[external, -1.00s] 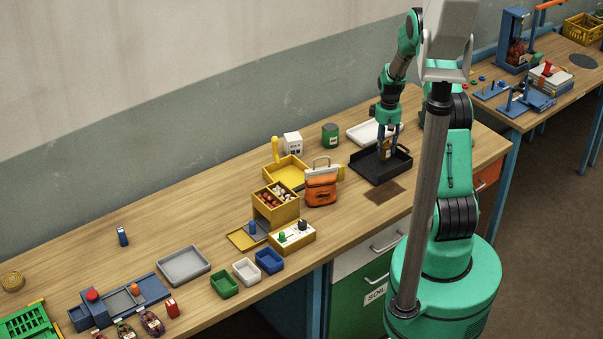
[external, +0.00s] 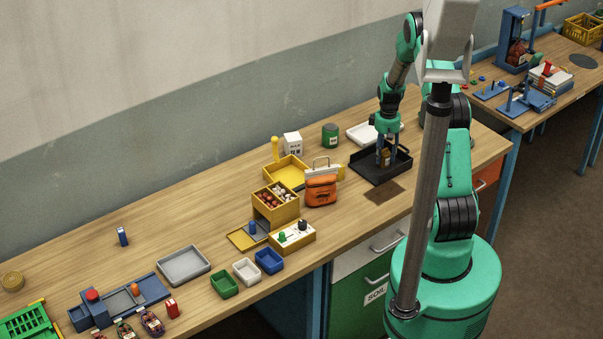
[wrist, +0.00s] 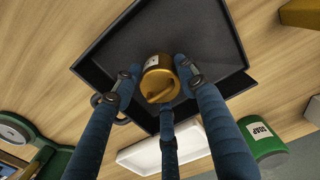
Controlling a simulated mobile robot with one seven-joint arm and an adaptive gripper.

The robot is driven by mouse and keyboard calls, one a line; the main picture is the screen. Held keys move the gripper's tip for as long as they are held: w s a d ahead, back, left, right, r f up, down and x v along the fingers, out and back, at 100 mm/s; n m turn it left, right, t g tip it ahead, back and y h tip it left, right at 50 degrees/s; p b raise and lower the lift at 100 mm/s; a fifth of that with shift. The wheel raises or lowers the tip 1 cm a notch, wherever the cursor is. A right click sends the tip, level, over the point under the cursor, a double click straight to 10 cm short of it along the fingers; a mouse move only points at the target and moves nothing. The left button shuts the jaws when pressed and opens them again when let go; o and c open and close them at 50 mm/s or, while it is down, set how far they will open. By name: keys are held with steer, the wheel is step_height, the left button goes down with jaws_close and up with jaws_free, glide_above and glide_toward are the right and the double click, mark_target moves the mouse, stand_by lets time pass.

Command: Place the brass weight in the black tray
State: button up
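The brass weight (wrist: 158,84) is a small golden cylinder with a raised grip on top and a pale label on its side. My gripper (wrist: 157,77) has its blue fingers around it and appears shut on it. In the external view the brass weight (external: 386,158) is low between the fingers, over the tray's interior. The black tray (external: 365,171) stands on the bench at the right, and its floor (wrist: 195,28) is behind the weight in the wrist view. I cannot tell whether the weight's base touches the tray floor.
A white tray (external: 361,133) and a green tin (external: 330,136) stand behind the black tray. An orange bag (external: 321,190) and a yellow tray (external: 284,171) are to its left. A brown mat (external: 384,191) lies in front of it.

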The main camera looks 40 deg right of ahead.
steer(key=shift+o, duration=0.9)
steer(key=shift+r, duration=0.1)
steer(key=shift+r, duration=0.45)
step_height(320, 180, up, 11)
steer(key=shift+r, duration=0.1)
